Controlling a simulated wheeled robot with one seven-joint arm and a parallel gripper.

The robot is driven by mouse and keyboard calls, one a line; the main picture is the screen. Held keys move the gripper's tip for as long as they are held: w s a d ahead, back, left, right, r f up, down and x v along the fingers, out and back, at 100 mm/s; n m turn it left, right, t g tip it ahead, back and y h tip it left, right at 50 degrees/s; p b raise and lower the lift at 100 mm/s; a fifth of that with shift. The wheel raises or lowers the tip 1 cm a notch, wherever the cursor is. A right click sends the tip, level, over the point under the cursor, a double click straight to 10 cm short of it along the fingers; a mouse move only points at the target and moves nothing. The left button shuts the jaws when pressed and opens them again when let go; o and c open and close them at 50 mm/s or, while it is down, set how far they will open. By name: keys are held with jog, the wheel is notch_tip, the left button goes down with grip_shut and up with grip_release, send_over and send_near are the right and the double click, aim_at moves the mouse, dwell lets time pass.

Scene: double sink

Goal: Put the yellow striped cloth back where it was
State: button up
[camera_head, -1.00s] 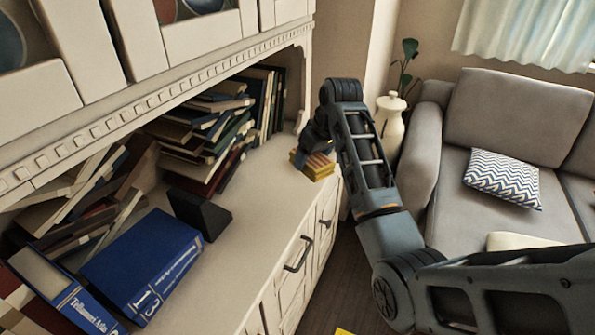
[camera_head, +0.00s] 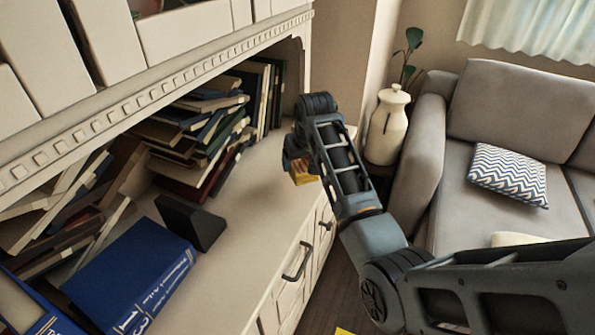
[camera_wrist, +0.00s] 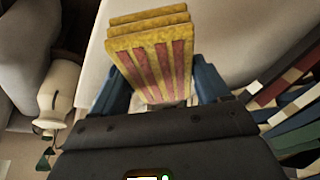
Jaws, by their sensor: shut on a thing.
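The yellow striped cloth (camera_wrist: 150,58) is a folded yellow stack with dark red stripes. In the wrist view it stands between the two blue fingers of my gripper (camera_wrist: 155,92), which is shut on it. In the head view only a small part of the cloth (camera_head: 304,172) shows below my gripper (camera_head: 299,165), over the far end of the cabinet's counter (camera_head: 225,245). My arm hides the rest. I cannot tell whether the cloth touches the counter.
Piled books (camera_head: 205,135) fill the shelf behind the counter. A black block (camera_head: 190,222) and a blue binder (camera_head: 130,275) lie nearer. A white vase (camera_head: 387,128) and a grey sofa (camera_head: 500,110) stand right. Bare counter lies between the block and my gripper.

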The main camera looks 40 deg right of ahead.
jog(key=shift+w+a+f, duration=0.3)
jog(key=shift+w+f, duration=0.05)
jog(key=shift+f, duration=1.95)
jog(key=shift+f, duration=0.1)
jog(key=o, duration=1)
jog(key=v, duration=1.2)
jog(key=shift+a, duration=0.1)
